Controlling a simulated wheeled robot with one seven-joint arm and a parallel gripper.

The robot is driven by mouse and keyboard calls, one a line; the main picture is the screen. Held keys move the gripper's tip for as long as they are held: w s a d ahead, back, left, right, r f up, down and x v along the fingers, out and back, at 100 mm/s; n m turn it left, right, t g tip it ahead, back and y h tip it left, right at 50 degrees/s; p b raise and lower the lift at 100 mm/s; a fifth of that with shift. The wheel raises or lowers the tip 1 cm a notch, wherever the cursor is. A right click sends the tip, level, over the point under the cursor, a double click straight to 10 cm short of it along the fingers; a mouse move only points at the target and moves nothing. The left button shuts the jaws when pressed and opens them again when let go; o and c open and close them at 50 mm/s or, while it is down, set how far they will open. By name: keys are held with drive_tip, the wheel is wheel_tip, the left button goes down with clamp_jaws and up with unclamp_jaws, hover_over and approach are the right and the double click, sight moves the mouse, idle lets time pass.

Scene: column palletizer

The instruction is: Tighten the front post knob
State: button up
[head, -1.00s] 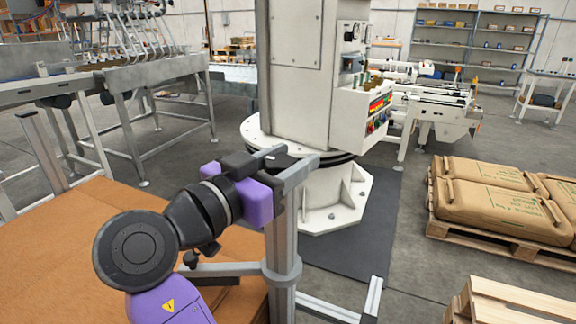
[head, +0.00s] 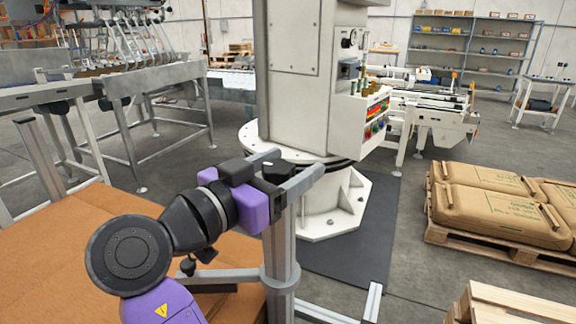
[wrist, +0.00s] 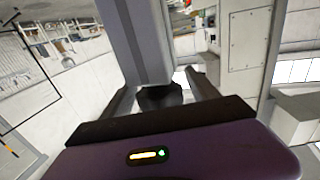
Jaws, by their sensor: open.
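The front post (head: 280,245) is an upright grey metal profile with a collar partway up, in the middle foreground of the head view. My gripper (head: 292,168) is at the post's top, its two grey fingers apart and reaching to the right. In the wrist view the post (wrist: 136,42) rises between my gripper's fingers (wrist: 160,88). A dark knob (wrist: 161,96) shows at the post's near end, between the open fingers. Whether either finger touches it I cannot tell. In the head view the knob is largely hidden by my gripper.
A brown cardboard-like surface (head: 60,255) lies under my arm at left. A white machine column (head: 290,70) stands behind the post. Pallets of brown sacks (head: 500,200) are at right. Grey floor lies between the dark mat (head: 345,245) and the pallets.

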drive_tip(key=v, duration=0.7)
drive_tip(key=shift+s+a, duration=0.2)
drive_tip(key=shift+s, duration=0.05)
